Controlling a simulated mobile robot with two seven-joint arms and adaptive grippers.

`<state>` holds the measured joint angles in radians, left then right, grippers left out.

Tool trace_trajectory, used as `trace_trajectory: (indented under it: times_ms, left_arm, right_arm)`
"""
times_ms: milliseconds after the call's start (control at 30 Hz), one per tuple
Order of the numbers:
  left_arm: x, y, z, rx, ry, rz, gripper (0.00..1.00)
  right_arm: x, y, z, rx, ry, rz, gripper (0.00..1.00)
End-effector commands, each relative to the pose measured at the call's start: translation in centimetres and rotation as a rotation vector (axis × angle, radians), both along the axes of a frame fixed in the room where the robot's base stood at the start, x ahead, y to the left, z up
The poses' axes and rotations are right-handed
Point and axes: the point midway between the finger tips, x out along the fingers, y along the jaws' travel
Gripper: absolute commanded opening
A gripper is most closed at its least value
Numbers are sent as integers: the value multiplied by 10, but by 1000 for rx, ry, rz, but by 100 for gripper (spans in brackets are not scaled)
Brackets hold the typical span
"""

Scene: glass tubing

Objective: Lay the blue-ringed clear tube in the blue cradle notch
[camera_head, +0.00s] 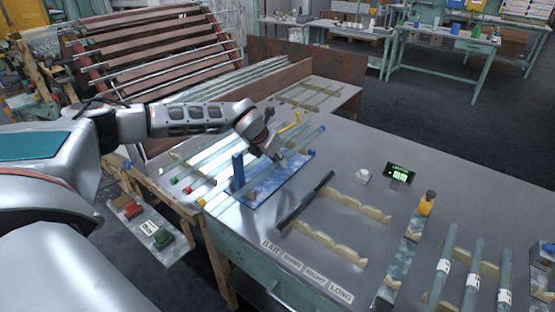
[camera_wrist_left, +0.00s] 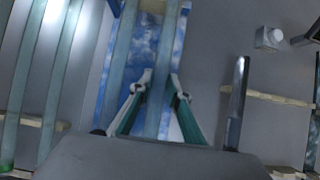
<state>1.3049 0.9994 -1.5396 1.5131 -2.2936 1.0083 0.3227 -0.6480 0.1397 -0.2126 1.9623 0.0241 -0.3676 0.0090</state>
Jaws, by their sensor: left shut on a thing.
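My left gripper (camera_head: 279,153) is shut on a clear tube (camera_head: 302,142) that has a blue mark at its far end, just above the blue cradle (camera_head: 262,192). In the left wrist view the fingers (camera_wrist_left: 158,92) close on either side of the tube (camera_wrist_left: 166,48), which runs lengthwise over the marbled blue cradle base (camera_wrist_left: 118,65). A blue upright (camera_head: 238,172) stands at the cradle's near left end. I cannot tell whether the tube touches the notch. My right gripper is not in view.
More clear tubes with coloured ends (camera_head: 188,172) lie left of the cradle. A dark rod (camera_head: 306,200) and notched wooden rests (camera_head: 325,243) lie to the right. A digital display (camera_head: 399,173) stands behind them. Labelled grey-green tubes (camera_head: 443,265) lie at the far right.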

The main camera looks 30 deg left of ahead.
Motion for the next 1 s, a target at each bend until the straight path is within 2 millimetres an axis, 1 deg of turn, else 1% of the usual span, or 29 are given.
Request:
trace_trajectory:
  times_ms: [133,333,367,400,767,867,967,1000]
  left_arm:
    - [0,0,0,0,0,0,0]
    - [0,0,-6,0,1,0,0]
    - [0,0,-5,0,1,0,25]
    - [0,0,-4,0,1,0,34]
    - [0,0,-2,0,0,0,34]
    - [-1,1,5,0,-1,0,34]
    - [-9,1,16,-1,-1,-1,34]
    - [-13,2,22,-1,-1,1,34]
  right_arm:
    - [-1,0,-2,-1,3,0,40]
    - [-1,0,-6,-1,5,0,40]
    - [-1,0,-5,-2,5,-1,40]
    - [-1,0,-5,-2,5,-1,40]
    - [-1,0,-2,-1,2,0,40]
    - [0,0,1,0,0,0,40]
    - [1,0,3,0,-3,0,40]
    - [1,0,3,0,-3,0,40]
